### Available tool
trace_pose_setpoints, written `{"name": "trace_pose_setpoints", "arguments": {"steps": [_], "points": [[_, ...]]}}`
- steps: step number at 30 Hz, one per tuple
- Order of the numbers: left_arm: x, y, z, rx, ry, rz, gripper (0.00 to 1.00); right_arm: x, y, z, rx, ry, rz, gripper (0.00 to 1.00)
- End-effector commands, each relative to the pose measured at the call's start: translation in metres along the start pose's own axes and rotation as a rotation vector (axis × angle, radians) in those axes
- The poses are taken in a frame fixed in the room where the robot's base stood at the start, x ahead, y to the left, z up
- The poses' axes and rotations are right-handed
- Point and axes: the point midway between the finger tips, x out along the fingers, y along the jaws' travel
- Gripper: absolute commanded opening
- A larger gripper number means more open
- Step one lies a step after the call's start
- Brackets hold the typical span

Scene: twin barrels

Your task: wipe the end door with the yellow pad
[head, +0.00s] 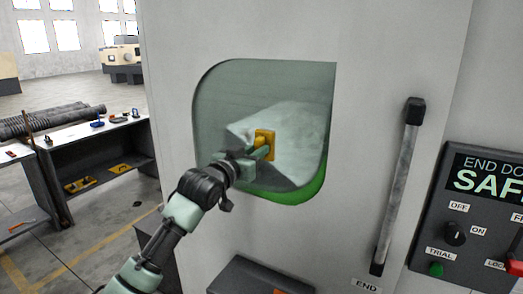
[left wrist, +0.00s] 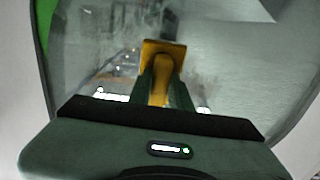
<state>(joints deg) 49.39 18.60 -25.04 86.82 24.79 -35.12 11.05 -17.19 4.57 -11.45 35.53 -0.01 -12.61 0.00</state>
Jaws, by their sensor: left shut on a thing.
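The yellow pad (head: 264,143) is in front of the window (head: 300,90) of the end door (head: 350,190), low of the window's middle. My left gripper (head: 262,153) is shut on the pad's handle. In the left wrist view the pad (left wrist: 165,52) shows between the two fingers of my left gripper (left wrist: 167,90), with the window behind it. Whether the pad touches the glass I cannot tell. The window looks greyish and hazy, with a paler patch around the pad. My right gripper is in neither view.
A vertical door handle (head: 398,185) stands out right of the window. A control panel (head: 465,225) with a knob and buttons is at the far right. A workbench (head: 80,150) with tools and dark bars stands at the left.

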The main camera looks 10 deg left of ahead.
Motion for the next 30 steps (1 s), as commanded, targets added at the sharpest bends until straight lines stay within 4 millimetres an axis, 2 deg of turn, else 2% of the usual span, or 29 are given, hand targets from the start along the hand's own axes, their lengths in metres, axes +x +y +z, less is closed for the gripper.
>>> {"name": "trace_pose_setpoints", "arguments": {"steps": [4, 13, 21, 30], "points": [[0.000, -0.014, -0.001, 0.002, -0.001, -0.002, 0.00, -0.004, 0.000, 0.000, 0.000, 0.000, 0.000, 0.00], [0.000, -0.026, -0.001, 0.003, -0.001, -0.002, 0.00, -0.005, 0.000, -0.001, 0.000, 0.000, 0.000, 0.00], [0.001, -0.050, -0.001, 0.002, 0.000, -0.003, 0.00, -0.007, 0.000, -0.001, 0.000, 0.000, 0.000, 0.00], [0.001, -0.061, 0.000, 0.003, 0.000, -0.003, 0.00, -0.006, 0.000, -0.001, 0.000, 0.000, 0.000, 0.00]]}}
